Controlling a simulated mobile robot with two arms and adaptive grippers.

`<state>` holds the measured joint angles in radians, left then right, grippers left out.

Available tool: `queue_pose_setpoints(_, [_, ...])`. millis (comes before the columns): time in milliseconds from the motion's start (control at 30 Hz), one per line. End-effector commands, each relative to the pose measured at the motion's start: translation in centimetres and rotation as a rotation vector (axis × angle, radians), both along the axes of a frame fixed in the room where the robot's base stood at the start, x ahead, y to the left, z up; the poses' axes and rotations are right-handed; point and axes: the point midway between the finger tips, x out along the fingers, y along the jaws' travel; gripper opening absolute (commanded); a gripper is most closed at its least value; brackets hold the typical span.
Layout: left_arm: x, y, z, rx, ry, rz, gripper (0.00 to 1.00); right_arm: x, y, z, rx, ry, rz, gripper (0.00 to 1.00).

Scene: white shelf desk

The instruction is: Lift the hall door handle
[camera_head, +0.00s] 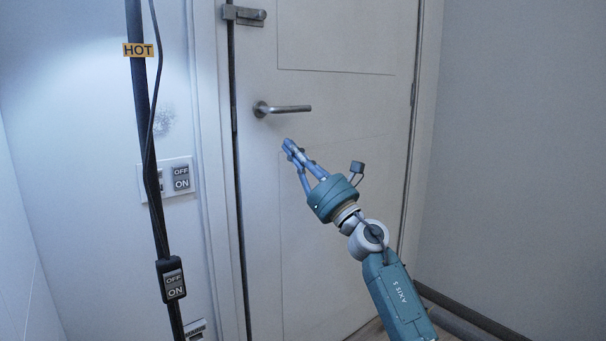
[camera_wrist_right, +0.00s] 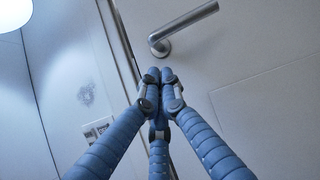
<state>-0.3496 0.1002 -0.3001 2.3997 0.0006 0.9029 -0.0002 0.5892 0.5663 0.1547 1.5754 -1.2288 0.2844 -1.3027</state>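The hall door handle (camera_head: 290,109) is a silver lever on a round rose, on the left side of the white door (camera_head: 340,90). The lever lies about level and points right. My right gripper (camera_head: 289,146) has blue fingers and comes in from the lower right. Its fingertips are just below the lever in the picture, with a gap to it. In the right wrist view, the handle (camera_wrist_right: 187,27) is above the fingertips (camera_wrist_right: 160,74), which are together with nothing seen between them. My left gripper is not in view.
A silver latch (camera_head: 243,14) sits above the handle at the door edge. A black pole (camera_head: 145,110) with a HOT label and a cable stands at left, before a wall switch plate (camera_head: 179,178). A dark pipe (camera_head: 470,315) runs along the floor at right.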

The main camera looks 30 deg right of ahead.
Motion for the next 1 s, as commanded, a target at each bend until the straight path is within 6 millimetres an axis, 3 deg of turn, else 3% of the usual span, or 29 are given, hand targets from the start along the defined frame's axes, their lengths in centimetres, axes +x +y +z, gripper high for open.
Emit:
queue_pose_setpoints(100, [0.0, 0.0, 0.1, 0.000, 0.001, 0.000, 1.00, -2.0, -0.2, -1.8, 0.001, 0.006, 0.000, 0.00])
queue_pose_setpoints(333, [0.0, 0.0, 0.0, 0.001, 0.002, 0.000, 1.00, -4.5, -0.4, -3.3, 0.002, 0.004, 0.000, 0.00])
queue_pose_setpoints(1000, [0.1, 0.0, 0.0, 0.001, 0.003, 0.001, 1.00, -4.9, -0.5, -3.5, 0.001, 0.003, 0.000, 0.00])
